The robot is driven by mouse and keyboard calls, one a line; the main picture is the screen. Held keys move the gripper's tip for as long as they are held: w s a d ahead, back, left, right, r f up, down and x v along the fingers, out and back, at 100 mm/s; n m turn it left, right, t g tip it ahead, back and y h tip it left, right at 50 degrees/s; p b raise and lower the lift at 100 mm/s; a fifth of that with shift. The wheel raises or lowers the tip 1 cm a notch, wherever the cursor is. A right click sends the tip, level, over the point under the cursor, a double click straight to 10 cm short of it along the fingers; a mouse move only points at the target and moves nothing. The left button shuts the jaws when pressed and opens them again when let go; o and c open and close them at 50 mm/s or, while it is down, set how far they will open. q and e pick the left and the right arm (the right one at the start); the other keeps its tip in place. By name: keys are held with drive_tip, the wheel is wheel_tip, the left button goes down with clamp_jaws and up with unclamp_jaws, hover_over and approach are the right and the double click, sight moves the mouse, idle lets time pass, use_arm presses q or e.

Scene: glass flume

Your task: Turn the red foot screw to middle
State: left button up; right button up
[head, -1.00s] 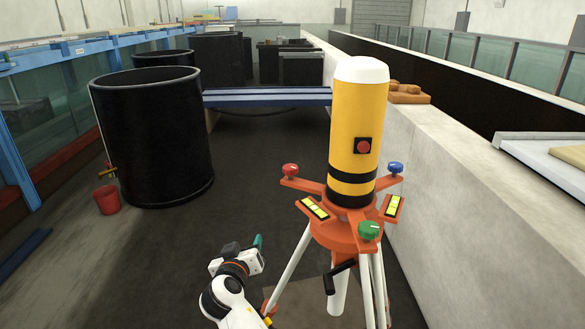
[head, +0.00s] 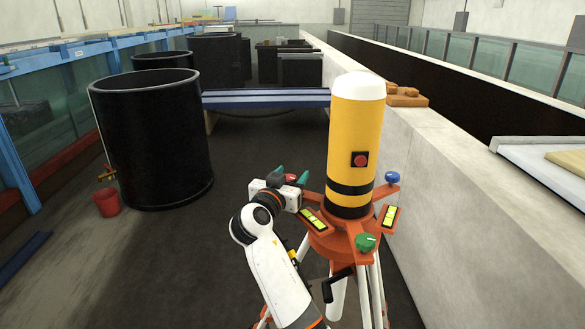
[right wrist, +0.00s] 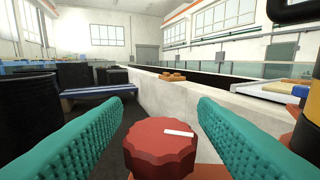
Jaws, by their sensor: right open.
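The red foot screw (head: 291,178) is at the left arm of the orange tripod head, partly hidden by my gripper in the head view. In the right wrist view it is a red fluted knob (right wrist: 160,148) with a white mark on top pointing to the right. My right gripper (head: 291,175) is open, its teal fingers on either side of the knob, with gaps showing between. The yellow cylinder (head: 356,130) with a white cap and red button stands on the tripod head (head: 335,240). My left gripper is not in view.
A green foot screw (head: 365,242) and a blue foot screw (head: 392,178) sit on the other tripod arms. Two yellow level vials (head: 314,219) (head: 389,217) lie between the screws. A concrete wall (head: 450,190) runs close on the right.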

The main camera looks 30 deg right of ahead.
drive_tip(key=shift+x, duration=0.8)
drive_tip(key=c, duration=1)
drive_tip(key=shift+o, duration=0.2)
drive_tip(key=shift+f+b, duration=0.2)
drive_tip(key=shift+b, duration=0.3)
drive_tip(key=shift+s+d+r+m+g+h+b, duration=0.1)
drive_tip(key=shift+s+m+g+h+b, duration=0.25)
drive_tip(key=shift+m+g+b, duration=1.7)
drive_tip(key=shift+s+a+m+g+h+b, duration=0.15)
drive_tip(key=shift+m+g+h+b, duration=0.3)
drive_tip(key=shift+m+g+b, duration=1.5)
drive_tip(key=shift+s+d+r+m+g+h+b, duration=0.15)
drive_tip(key=shift+s+m+g+h+b, duration=0.5)
drive_tip(key=shift+g+b, duration=2.5)
drive_tip(key=shift+w+f+m+g+y, duration=0.1)
drive_tip(key=shift+w+m+g+y, duration=0.15)
drive_tip(key=shift+m+g+y, duration=0.15)
